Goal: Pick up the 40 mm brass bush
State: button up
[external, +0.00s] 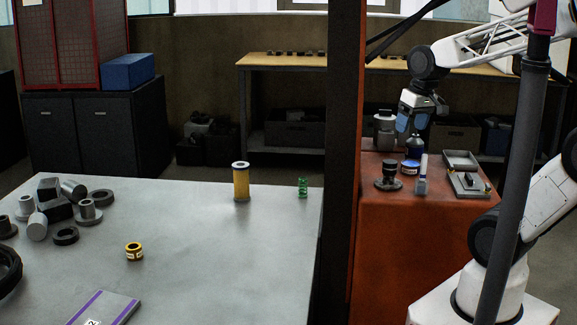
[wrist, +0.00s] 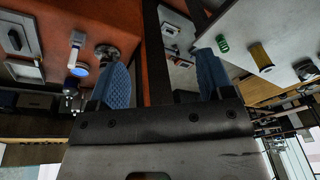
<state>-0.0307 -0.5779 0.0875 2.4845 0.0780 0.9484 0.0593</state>
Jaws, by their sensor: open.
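The brass bush (external: 134,251) is a short gold ring with a pale label. It stands on the grey table in the external view, left of the yellow cylinder and apart from other parts. My gripper (external: 411,122) has blue finger pads and hangs above the orange cabinet, far to the right of the bush. In the wrist view its fingers (wrist: 162,77) are spread apart with nothing between them.
A yellow cylinder (external: 241,182) and a green spring (external: 303,187) stand near the grey table's (external: 200,280) far edge. Several dark and grey parts lie at its left. A dark post (external: 341,150) rises between the table and the orange cabinet (external: 400,260), which carries bottles and trays.

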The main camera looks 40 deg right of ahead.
jog(key=w+a+f+m+g+y, duration=0.1)
jog(key=w+a+m+y, duration=0.1)
jog(key=w+a, duration=0.7)
jog(key=w+a+f+m+g+y, duration=0.25)
jog(key=w+a, duration=0.25)
jog(key=a, duration=0.7)
jog(key=w+a+f+m+g+y, duration=0.1)
jog(key=w+a+m+y, duration=0.15)
jog(key=w+a, duration=0.65)
jog(key=m+g+y, duration=0.2)
jog(key=m+y, duration=0.3)
jog(key=m, duration=0.1)
send_near(137, 243)
jog(key=x, duration=0.2)
jog(key=shift+s+a, duration=0.25)
jog(key=shift+a+f, duration=0.3)
jog(key=shift+a, duration=0.05)
jog(key=shift+x, duration=1.3)
